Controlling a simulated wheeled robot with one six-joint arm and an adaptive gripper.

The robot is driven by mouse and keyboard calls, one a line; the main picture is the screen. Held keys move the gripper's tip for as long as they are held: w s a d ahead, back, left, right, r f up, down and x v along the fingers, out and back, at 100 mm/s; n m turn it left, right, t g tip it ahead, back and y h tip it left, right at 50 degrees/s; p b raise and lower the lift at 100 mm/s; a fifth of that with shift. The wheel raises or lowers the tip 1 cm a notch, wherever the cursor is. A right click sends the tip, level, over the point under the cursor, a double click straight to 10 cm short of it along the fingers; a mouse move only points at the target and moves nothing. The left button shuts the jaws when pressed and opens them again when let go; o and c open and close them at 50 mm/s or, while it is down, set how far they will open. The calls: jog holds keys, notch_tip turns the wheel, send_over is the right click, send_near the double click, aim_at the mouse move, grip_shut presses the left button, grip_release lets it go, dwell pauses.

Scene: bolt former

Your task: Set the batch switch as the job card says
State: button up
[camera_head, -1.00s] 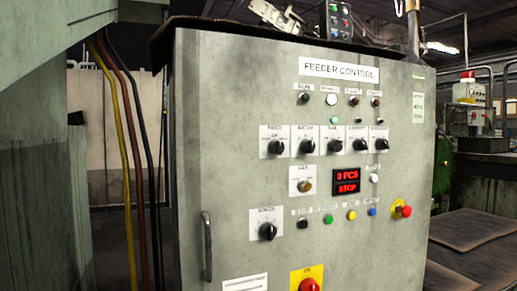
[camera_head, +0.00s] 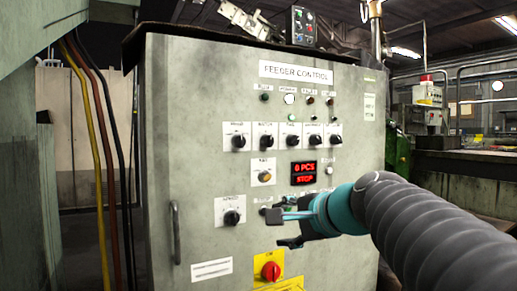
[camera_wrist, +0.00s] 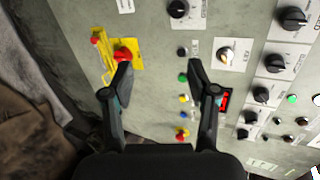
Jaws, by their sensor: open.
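The grey FEEDER CONTROL cabinet (camera_head: 200,80) faces me. Below are an amber-centred switch (camera_head: 264,177), a lower black switch (camera_head: 231,217) and a red display (camera_head: 304,173) that seems to read 0 PCS STOP. The row also shows in the wrist view (camera_wrist: 275,62), turned sideways. My gripper (camera_head: 280,228) is open and empty before the lower panel, hiding some buttons. In the wrist view its fingers (camera_wrist: 160,76) stand apart with bare panel between.
A red knob on a yellow plate (camera_head: 270,270) is low on the panel, close below my gripper. A vertical handle (camera_head: 175,232) is at the left. White text plates (camera_head: 211,268) (camera_head: 369,106) are unreadable. Hoses (camera_head: 95,160) hang left of the cabinet.

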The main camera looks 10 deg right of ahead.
aim_at(271, 141)
jog(key=w+d+r+m+t, duration=0.3)
jog(key=w+r+m, duration=0.1)
jog(key=r, duration=0.3)
jog(key=w+d+r+m+t, duration=0.2)
jog(key=w+d+r+m, duration=0.15)
jog(key=r, duration=0.45)
jog(key=shift+m+y, duration=0.3)
jog(key=shift+m, duration=0.15)
jog(key=x, duration=0.4)
jog(key=p+x, duration=0.1)
jog(key=x, duration=0.8)
jog(key=shift+w+a, duration=0.2)
jog(key=shift+a, duration=0.25)
grip_shut()
